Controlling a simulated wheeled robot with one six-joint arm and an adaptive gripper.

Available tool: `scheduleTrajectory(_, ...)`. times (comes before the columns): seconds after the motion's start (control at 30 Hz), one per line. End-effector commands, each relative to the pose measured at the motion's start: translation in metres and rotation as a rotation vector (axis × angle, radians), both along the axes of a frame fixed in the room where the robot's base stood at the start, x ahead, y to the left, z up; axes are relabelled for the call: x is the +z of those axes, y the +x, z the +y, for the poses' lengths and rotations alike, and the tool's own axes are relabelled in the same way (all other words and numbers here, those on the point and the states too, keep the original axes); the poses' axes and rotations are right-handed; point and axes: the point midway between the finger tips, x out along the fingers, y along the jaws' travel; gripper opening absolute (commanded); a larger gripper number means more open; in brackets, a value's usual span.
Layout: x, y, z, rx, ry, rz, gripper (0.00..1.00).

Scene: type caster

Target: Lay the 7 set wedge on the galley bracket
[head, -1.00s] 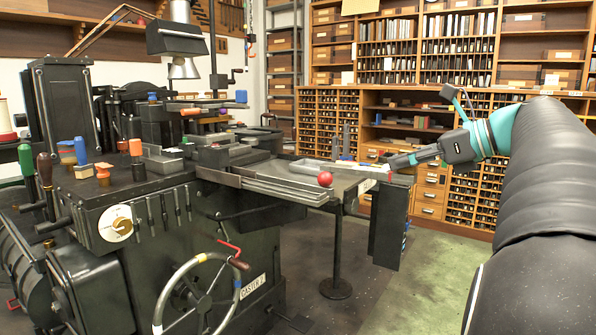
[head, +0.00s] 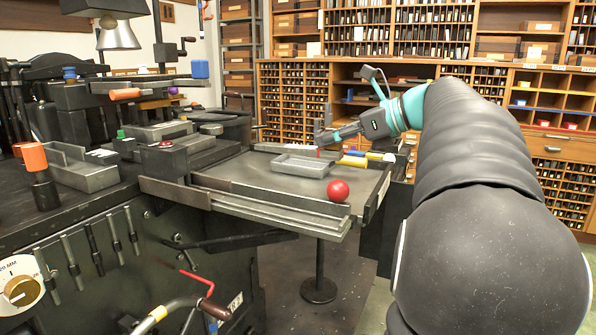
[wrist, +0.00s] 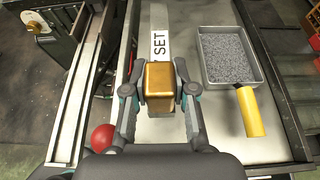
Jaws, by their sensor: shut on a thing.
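In the wrist view my gripper (wrist: 160,90) is shut on a brass-coloured block (wrist: 160,79), with one finger on each side. A white label (wrist: 159,47) reading "SET" shows beyond the block, with a partly hidden character before it. I cannot tell whether the label belongs to the held piece or to the surface below. No part is clearly marked as the galley bracket; a long metal rail (head: 255,208) runs along the table's near edge.
A grey tray (head: 301,165) lies on the table; the wrist view shows grey grains (wrist: 229,56) in it and a yellow cylinder (wrist: 249,111) at its end. A red ball (head: 338,190) sits by the rail. Blue (head: 375,156) and white pieces lie behind. Machine parts crowd the left.

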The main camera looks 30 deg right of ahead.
Motion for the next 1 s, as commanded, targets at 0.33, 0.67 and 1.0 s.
scheduleTrajectory(0.33,-0.037,0.055,0.029,0.001,0.001,-0.001,0.0)
scheduleTrajectory(0.67,-0.054,0.065,0.033,-0.004,0.002,0.0,0.0)
scheduleTrajectory(1.0,-0.084,0.065,0.033,-0.004,-0.001,-0.002,0.0)
